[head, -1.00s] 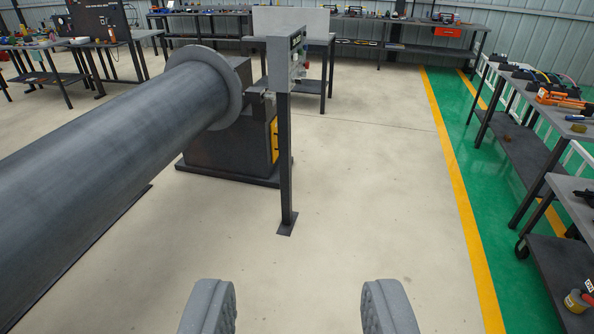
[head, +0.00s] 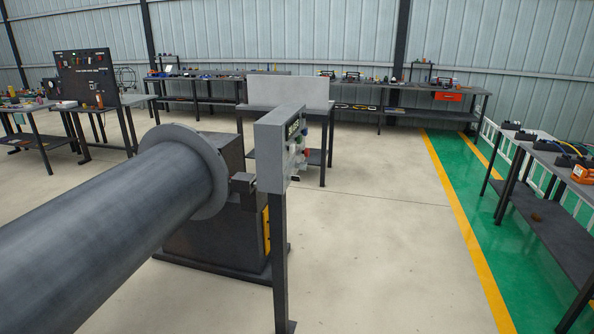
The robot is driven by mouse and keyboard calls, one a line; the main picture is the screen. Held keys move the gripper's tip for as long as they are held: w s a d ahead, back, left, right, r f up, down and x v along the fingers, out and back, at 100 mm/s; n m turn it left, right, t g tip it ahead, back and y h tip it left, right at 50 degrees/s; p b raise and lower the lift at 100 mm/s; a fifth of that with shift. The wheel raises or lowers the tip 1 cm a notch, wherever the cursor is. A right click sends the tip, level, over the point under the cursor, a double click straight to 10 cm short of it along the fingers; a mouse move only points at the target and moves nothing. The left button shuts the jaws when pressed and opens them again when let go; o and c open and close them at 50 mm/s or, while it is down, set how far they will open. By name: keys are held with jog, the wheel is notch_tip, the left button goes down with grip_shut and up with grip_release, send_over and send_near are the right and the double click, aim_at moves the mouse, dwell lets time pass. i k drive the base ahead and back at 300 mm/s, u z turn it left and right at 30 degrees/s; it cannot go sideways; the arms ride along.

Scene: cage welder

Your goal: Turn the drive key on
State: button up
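A grey control panel (head: 276,152) stands on a dark post (head: 280,255) right of the large pipe's flange. I see it nearly edge-on, its front turned to the right. My gripper is not in view now.
A large dark pipe (head: 110,235) with a flange (head: 205,165) runs from the lower left to a dark machine base (head: 215,235). A bench (head: 560,160) lines the right side beyond a yellow floor line (head: 460,225). The pale floor (head: 380,250) right of the post is clear.

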aim_at(296, 178)
jog(key=z, duration=0.1)
jog(key=i, duration=2.65)
jog(key=z, duration=0.35)
